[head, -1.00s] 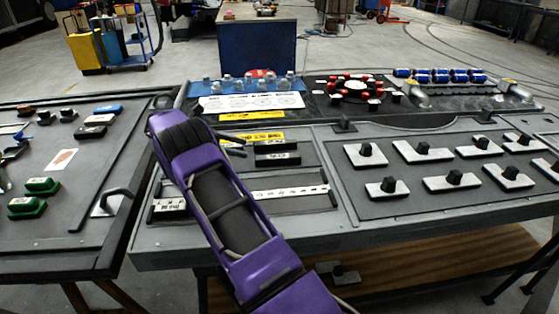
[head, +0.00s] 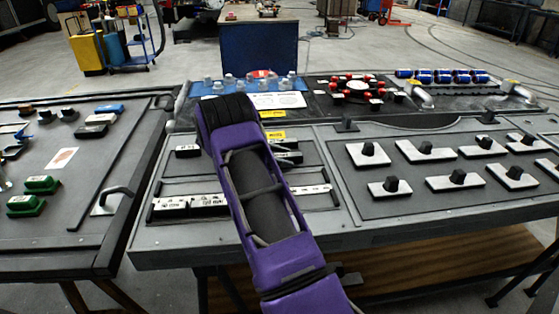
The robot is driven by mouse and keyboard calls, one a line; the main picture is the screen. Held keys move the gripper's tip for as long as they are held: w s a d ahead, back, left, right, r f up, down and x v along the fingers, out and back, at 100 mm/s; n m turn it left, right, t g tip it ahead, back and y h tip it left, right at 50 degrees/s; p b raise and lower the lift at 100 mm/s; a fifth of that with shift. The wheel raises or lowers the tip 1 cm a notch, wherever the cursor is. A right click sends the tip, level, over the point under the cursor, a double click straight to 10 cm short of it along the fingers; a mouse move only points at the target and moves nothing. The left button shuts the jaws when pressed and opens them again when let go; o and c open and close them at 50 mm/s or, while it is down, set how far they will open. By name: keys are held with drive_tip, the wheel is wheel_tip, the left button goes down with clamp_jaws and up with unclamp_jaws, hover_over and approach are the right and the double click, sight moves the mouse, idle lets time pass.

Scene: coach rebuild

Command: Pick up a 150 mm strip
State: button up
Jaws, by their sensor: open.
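Strips with white printed labels lie on the grey bench panel; their print is too small to read, so I cannot tell which is 150 mm. A long labelled strip (head: 190,202) shows left of my purple arm, and a labelled piece (head: 311,190) shows right of it. A short black labelled block (head: 187,151) sits behind on the left, and another dark labelled block (head: 289,158) on the right. My gripper (head: 283,146) is open, its dark fingers hard to separate from that right block; contact cannot be told. My arm hides the middle of the panel.
White plates with black knobs (head: 425,150) fill the right panel. Green blocks (head: 42,184) and a raised handle (head: 116,197) are on the left bench.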

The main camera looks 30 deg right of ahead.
clamp_jaws()
idle(0.4)
